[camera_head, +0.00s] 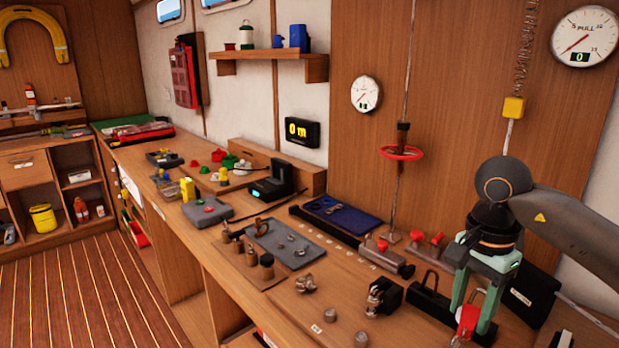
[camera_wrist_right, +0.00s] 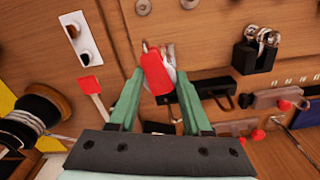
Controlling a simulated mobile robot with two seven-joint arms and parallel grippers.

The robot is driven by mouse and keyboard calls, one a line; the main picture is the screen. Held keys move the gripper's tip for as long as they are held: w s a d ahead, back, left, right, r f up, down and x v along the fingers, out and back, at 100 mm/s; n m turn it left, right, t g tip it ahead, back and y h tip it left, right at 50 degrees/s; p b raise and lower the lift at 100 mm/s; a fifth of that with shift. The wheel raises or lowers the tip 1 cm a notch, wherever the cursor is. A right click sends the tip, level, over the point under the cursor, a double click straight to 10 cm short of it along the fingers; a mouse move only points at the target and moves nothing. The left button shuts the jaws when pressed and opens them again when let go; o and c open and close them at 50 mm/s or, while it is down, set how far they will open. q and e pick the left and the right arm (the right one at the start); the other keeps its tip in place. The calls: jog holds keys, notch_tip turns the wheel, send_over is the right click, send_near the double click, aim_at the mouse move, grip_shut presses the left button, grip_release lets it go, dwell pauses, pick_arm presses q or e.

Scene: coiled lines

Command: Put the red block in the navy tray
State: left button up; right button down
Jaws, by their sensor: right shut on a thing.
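My right gripper (camera_head: 474,316) hangs over the right part of the bench with its green fingers pointing down. It is shut on the red block (camera_head: 467,320), which sits between the fingertips. In the right wrist view the red block (camera_wrist_right: 155,74) lies between the two fingers of the gripper (camera_wrist_right: 160,80), with a pale metallic thing partly hidden behind it. My left gripper is not in view.
Grey clamps with red knobs (camera_head: 437,240) and a red ring (camera_head: 402,153) on an upright rod stand between the gripper and the tray. A black block with metal fittings (camera_head: 383,297) stands left of the gripper. A grey mat (camera_head: 284,243) holds small metal parts.

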jog(key=s+a+f+n+p, duration=0.3)
jog(key=s+a+n+p, duration=0.3)
jog(key=n, duration=0.7)
jog(key=shift+s+a, duration=0.85)
jog(key=shift+f, duration=0.1)
